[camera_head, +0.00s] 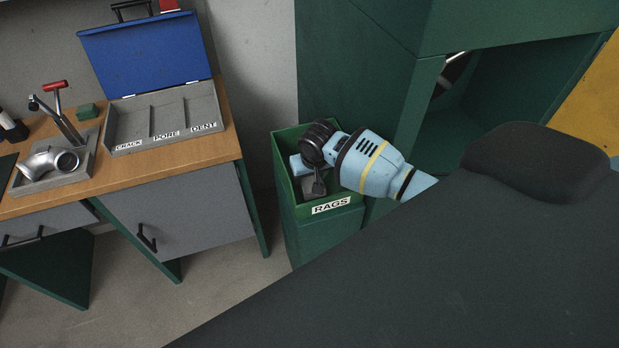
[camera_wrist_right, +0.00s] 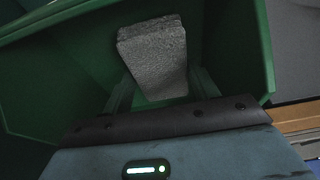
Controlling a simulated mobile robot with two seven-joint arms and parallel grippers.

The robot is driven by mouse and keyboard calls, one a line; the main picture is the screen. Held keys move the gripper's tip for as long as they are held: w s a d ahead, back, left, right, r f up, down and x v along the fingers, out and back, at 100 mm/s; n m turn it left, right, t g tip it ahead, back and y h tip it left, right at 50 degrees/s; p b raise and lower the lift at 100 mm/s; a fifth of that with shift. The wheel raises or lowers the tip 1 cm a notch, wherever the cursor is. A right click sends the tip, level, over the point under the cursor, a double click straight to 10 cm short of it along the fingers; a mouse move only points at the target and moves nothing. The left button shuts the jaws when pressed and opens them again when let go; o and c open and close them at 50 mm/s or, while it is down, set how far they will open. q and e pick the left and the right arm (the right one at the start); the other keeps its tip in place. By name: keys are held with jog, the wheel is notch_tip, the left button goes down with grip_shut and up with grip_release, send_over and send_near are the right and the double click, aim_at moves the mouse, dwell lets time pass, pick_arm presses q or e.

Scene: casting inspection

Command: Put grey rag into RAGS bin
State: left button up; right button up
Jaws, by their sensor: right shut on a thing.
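The green RAGS bin (camera_head: 334,222) stands on the floor beside the workbench, open at the top, with a white label on its front. My right gripper (camera_head: 308,181) reaches down into the bin's opening. The grey rag (camera_wrist_right: 154,52) is a rough grey block between its fingers in the right wrist view, with the bin's green walls around it. The gripper is shut on it. In the head view the rag (camera_head: 311,188) shows only partly, below my wrist. The bin's floor is mostly hidden. My left gripper is out of view.
A wooden-topped workbench (camera_head: 200,152) at left holds a tray (camera_head: 165,112) labelled CRACK, PORE and DENT, and a metal pipe elbow (camera_head: 50,162) in a grey holder. A green cabinet (camera_head: 350,80) stands close behind the bin. A blue lid (camera_head: 146,55) stands behind the tray.

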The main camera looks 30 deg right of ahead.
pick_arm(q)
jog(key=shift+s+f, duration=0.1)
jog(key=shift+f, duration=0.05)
pick_arm(e)
jog(key=shift+f, duration=0.65)
jog(key=shift+f, duration=0.1)
jog(key=shift+f, duration=0.1)
jog(key=o, duration=0.9)
jog(key=shift+o, duration=0.2)
jog(key=shift+r, duration=0.3)
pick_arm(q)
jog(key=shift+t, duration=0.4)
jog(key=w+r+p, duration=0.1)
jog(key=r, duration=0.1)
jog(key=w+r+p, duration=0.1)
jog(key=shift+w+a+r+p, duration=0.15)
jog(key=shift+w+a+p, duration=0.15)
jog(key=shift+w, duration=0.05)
pick_arm(e)
jog(key=v, duration=1.1)
jog(key=shift+r, duration=0.4)
